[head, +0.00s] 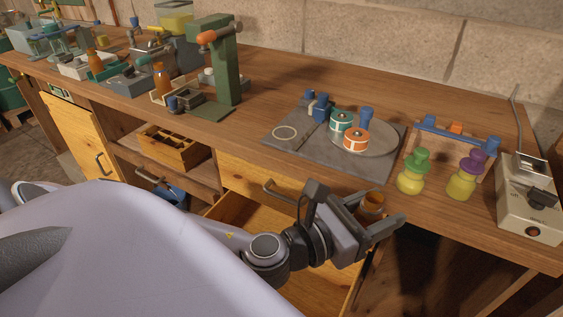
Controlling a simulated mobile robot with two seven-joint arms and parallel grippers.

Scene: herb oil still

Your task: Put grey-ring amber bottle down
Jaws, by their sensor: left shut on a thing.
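My left gripper (372,206) is in front of the bench's front edge, over the open drawer. My right gripper is not in view.
On the mat, a round grey plate (380,141) bears teal and orange labelled tins. Yellow flasks with green (411,172) and purple (464,180) stoppers stand right of it, near a switch box (529,205). A green press (222,65) stands left. An open drawer (257,222) juts out below.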

